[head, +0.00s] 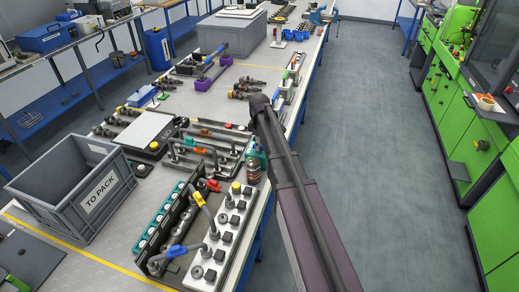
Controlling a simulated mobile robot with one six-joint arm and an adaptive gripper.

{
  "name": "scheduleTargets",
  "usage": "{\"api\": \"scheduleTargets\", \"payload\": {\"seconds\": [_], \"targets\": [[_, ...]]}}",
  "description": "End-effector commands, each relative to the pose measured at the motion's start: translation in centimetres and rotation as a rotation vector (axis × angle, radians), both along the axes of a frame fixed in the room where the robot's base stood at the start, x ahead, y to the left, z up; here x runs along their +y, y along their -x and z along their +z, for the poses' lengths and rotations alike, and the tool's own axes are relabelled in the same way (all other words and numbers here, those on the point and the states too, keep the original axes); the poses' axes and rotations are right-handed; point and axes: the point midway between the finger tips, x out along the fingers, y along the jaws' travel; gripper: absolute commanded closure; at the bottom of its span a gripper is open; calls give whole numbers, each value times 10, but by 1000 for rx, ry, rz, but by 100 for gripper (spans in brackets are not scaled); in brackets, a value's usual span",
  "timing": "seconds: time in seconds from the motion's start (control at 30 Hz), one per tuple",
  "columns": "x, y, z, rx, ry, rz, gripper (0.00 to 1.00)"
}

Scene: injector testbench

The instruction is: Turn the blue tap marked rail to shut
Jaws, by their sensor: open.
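A blue tap handle (178,250) shows at the near end of the white valve block (203,274), low in the view. No label "rail" can be read, so I cannot tell from writing which is marked rail. My gripper (259,104) is at the far end of my dark arm, over the right edge of the bench, well beyond the valve block and apart from both blue pieces. It is open, seen mostly from behind, and nothing shows in it. Its fingertips are hard to make out.
A grey crate marked TO PACK (38,200) stands left of the valve block. A teal-lined rack (172,217) adjoins the block. The aisle floor (385,160) on the right is clear.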

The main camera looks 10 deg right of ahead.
Motion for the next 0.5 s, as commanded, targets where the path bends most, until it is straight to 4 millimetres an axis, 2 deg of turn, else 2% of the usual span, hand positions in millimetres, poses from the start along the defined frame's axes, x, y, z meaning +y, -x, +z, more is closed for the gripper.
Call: {"api": "scheduleTargets", "payload": {"seconds": [0.13,0.5], "targets": [[0,0,-8,0,0,0,44],[0,0,-9,0,0,0,44]]}}
